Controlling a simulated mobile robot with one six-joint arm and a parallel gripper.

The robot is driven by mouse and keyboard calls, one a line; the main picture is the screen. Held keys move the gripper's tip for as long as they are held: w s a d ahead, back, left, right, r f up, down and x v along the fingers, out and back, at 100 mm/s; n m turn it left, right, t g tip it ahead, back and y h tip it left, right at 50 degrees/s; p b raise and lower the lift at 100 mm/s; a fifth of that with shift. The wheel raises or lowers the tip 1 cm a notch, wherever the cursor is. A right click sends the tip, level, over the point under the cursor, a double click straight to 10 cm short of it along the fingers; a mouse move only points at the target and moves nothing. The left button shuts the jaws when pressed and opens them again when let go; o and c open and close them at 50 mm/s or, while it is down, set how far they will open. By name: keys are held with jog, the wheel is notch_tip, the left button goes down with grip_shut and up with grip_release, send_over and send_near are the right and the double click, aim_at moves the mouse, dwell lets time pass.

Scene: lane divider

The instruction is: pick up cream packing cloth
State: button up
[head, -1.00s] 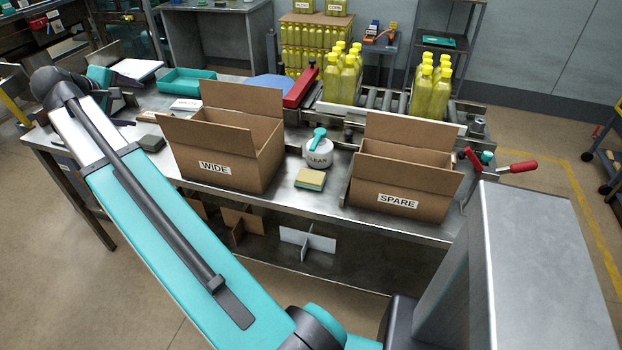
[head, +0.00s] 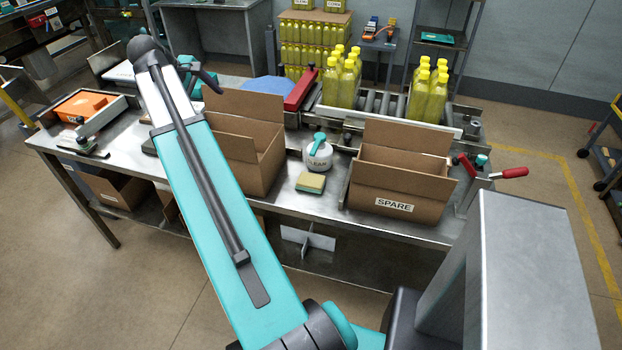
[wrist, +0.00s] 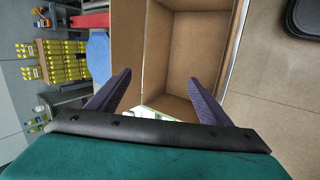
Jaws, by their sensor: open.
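I cannot make out the cream packing cloth in either current view. My gripper (wrist: 158,78) is open in the wrist view, its two dark purple fingers apart with nothing between them. Beyond the fingers is an open brown cardboard box (wrist: 197,55), and the part of its inside that shows looks empty. In the head view my gripper (head: 205,78) is by the upper left of the left cardboard box (head: 262,108). My arm covers part of that box and its label.
A box marked SPARE (head: 395,205) stands on the right of the metal table. A CLEAN tub (head: 318,157) and a sponge (head: 310,182) lie between the boxes. Yellow bottles (head: 428,97) stand on rollers behind. An orange item (head: 82,106) is at the left.

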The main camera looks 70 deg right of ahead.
jog(key=s+d+f+g+y, duration=0.1)
jog(key=s+f+y, duration=0.1)
jog(key=s, duration=0.5)
jog(key=s+d+f+g+y+p, duration=0.1)
jog(key=s+d+f+y, duration=0.1)
jog(key=s+f, duration=0.3)
jog(key=s+d+f+g+y, duration=0.1)
jog(key=s+f, duration=0.3)
jog(key=s, duration=0.7)
jog(key=shift+s+d+f+n+g+y, duration=0.15)
jog(key=shift+d+n+g+y, duration=0.2)
jog(key=shift+d+y, duration=0.4)
jog(key=shift+f+p, duration=0.1)
jog(key=shift+p, duration=0.2)
jog(key=p, duration=0.2)
send_over(304, 177)
jog(key=shift+f, duration=3.9)
